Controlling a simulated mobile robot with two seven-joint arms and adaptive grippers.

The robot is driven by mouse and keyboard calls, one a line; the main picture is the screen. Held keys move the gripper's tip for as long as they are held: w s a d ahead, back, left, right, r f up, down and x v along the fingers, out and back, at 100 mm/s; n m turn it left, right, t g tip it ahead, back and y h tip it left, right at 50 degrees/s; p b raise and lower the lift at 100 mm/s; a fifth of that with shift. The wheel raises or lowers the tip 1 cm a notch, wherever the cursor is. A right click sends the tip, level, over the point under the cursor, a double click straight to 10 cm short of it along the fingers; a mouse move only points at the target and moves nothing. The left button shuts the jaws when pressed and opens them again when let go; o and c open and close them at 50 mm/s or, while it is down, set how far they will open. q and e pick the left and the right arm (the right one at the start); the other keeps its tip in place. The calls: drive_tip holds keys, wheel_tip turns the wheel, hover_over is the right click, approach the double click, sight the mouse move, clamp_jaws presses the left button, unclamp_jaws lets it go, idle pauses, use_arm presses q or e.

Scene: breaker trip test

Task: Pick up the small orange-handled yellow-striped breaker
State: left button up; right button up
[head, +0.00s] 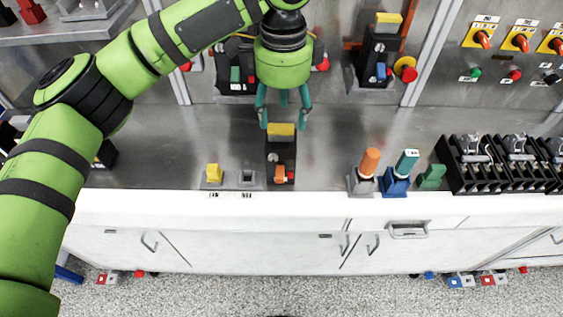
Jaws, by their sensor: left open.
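The small breaker (281,155) stands on the metal counter near its front edge. It is dark, with a yellow stripe on top and an orange handle low on its front. My left gripper (284,122) points down from above, its teal fingers spread around the breaker's upper end. The fingers look open, and I cannot tell whether any of them touch it. My right gripper is not in view.
Orange (370,162) and teal (406,163) handled pieces stand to the right, beside a black terminal row (497,165). A larger yellow-topped breaker (380,50) is behind.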

sight(280, 130)
use_arm(q)
drive_tip(key=shift+a+f+p, duration=0.1)
drive_tip(key=shift+f+p, duration=0.5)
drive_tip(key=shift+f, duration=0.1)
drive_tip(key=f, duration=0.1)
drive_tip(key=f+p, duration=0.1)
drive_tip(key=f, duration=0.1)
drive_tip(key=f+p, duration=0.1)
drive_tip(key=shift+w+a+f, duration=0.2)
drive_tip(key=shift+w+f, duration=0.05)
drive_tip(key=shift+w, duration=0.15)
drive_tip(key=shift+f, duration=0.25)
drive_tip(key=shift+r, duration=0.1)
clamp_jaws()
